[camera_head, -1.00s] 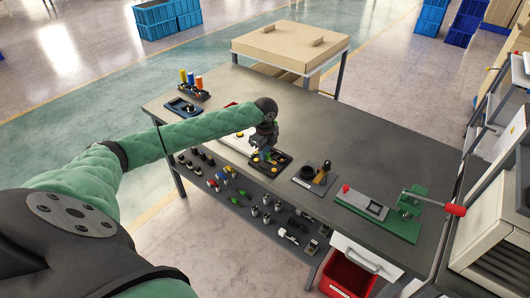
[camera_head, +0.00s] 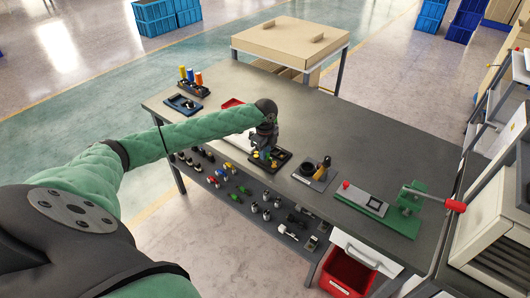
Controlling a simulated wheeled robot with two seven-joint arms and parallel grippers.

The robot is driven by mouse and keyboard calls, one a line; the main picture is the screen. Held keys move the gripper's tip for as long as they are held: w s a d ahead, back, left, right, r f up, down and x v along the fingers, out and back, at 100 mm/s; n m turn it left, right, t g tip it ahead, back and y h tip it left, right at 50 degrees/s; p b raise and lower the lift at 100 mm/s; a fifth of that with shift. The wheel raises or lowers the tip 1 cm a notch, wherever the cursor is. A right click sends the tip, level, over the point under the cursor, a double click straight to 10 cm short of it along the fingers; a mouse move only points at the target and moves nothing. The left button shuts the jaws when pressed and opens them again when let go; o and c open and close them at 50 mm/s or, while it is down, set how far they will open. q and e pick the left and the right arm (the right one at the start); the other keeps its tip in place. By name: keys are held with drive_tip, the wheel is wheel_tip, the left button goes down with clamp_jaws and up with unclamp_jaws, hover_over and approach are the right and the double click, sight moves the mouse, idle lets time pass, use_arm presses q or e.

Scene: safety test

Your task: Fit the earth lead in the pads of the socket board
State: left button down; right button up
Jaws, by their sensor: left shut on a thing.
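The socket board is a small black board (camera_head: 284,157) with yellowish spots, lying on the grey workbench. My left gripper (camera_head: 263,152) comes down over its left part and hides some of it. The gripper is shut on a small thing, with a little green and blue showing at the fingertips. It seems to be the earth lead, but it is too small and covered to make out its shape. I cannot tell whether it touches the pads. My right gripper is out of view.
A colored-bottle rack (camera_head: 193,88) and a blue-black tray (camera_head: 184,105) are at the far left. The back right bench is clear.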

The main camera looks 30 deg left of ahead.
use_arm(q)
drive_tip(key=shift+f+p, duration=0.15)
drive_tip(key=shift+p, duration=0.65)
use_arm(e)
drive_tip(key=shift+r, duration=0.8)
use_arm(q)
drive_tip(key=shift+f, duration=0.75)
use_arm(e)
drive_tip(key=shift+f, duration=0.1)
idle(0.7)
use_arm(q)
drive_tip(key=c, duration=0.9)
unclamp_jaws()
drive_tip(key=shift+r, duration=0.2)
drive_tip(key=shift+r+p, duration=1.55)
drive_tip(key=shift+r, duration=0.15)
drive_tip(key=shift+r+p, duration=1.4)
drive_tip(key=shift+r, duration=0.2)
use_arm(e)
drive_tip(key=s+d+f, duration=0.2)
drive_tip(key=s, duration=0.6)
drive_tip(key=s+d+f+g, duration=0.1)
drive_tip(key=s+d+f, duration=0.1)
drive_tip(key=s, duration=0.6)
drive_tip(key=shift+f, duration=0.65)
